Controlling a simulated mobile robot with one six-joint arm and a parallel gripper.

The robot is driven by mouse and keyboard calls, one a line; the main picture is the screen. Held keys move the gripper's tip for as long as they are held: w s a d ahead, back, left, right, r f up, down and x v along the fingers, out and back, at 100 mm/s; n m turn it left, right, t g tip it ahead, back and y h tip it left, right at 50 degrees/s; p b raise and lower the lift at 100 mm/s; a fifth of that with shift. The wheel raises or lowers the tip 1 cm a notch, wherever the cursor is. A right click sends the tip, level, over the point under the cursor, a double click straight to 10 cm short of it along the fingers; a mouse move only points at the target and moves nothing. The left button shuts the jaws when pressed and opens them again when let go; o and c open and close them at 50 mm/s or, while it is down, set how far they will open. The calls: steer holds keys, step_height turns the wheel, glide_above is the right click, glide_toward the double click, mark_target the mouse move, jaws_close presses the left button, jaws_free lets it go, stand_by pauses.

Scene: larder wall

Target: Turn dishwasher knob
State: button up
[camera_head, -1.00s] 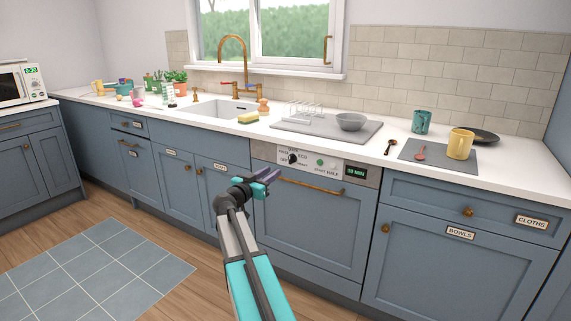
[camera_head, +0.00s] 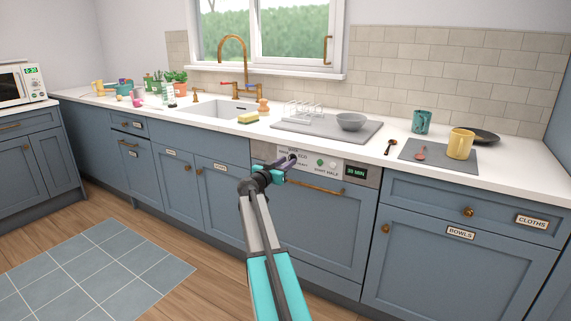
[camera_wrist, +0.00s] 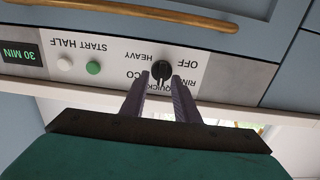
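The dishwasher (camera_head: 325,230) is the blue-fronted unit with a pale control panel under the counter. Its black round knob (camera_wrist: 161,69) shows upside down in the wrist view, ringed by the labels OFF, RINSE, QUICK, ECO and HEAVY. I cannot tell for sure which label it points to. My gripper (camera_wrist: 160,77) is open, with one purple finger on each side of the knob's near edge. I cannot tell whether they touch it. In the head view my gripper (camera_head: 291,162) is at the panel's left part and mostly hides the knob.
A green button (camera_wrist: 93,68), a white button (camera_wrist: 65,63) and a 30 MIN display (camera_wrist: 21,57) are beside the knob. A brass handle (camera_head: 318,188) runs below the panel. The counter above holds a grey drying mat (camera_head: 365,133) and a bowl (camera_head: 351,121).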

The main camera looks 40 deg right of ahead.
steer(key=shift+w+d, duration=0.15)
steer(key=shift+d, duration=0.5)
